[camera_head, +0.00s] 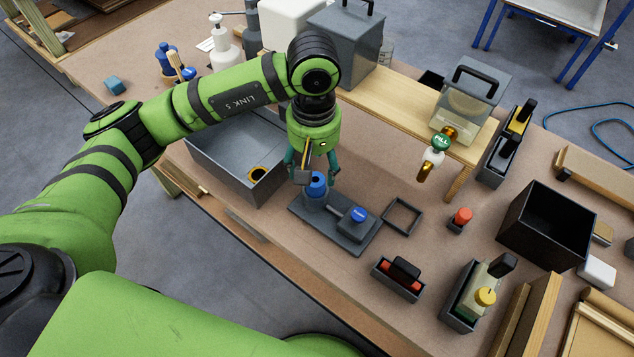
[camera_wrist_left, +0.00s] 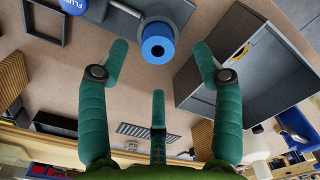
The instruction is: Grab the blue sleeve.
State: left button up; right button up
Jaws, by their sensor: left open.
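The blue sleeve (camera_head: 317,182) is a short blue cylinder with a hole in its top, standing upright at the left end of a dark grey base plate (camera_head: 350,240). It also shows in the left wrist view (camera_wrist_left: 157,43), near the top middle, with a grey cylinder beside or under it. My left gripper (camera_head: 312,178) points down close to the sleeve, with green fingers. In the left wrist view the fingers (camera_wrist_left: 160,60) are spread wide and hold nothing; the sleeve appears just beyond their tips. I cannot tell whether any finger touches it. My right gripper is not in view.
A blue-topped knob (camera_head: 358,215) stands on the same plate. A large grey open bin (camera_head: 225,165) stands close to its left. A thin dark square frame (camera_head: 403,217) lies to the right. A wooden shelf (camera_head: 410,100) is behind.

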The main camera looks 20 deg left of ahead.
aim_at(315, 179)
pick_arm(q)
jog(key=shift+s+f+p, duration=0.1)
jog(key=shift+f+p, duration=0.2)
jog(key=shift+f, duration=0.05)
jog(key=f+p, duration=0.1)
jog(key=f, duration=0.1)
jog(key=f+p, duration=0.1)
jog(key=f, duration=0.1)
jog(key=shift+w+d+f+p, duration=0.1)
jog(key=shift+w+f+p, duration=0.1)
jog(key=shift+f+p, duration=0.1)
jog(key=shift+f, duration=0.3)
jog(key=c, duration=1.2)
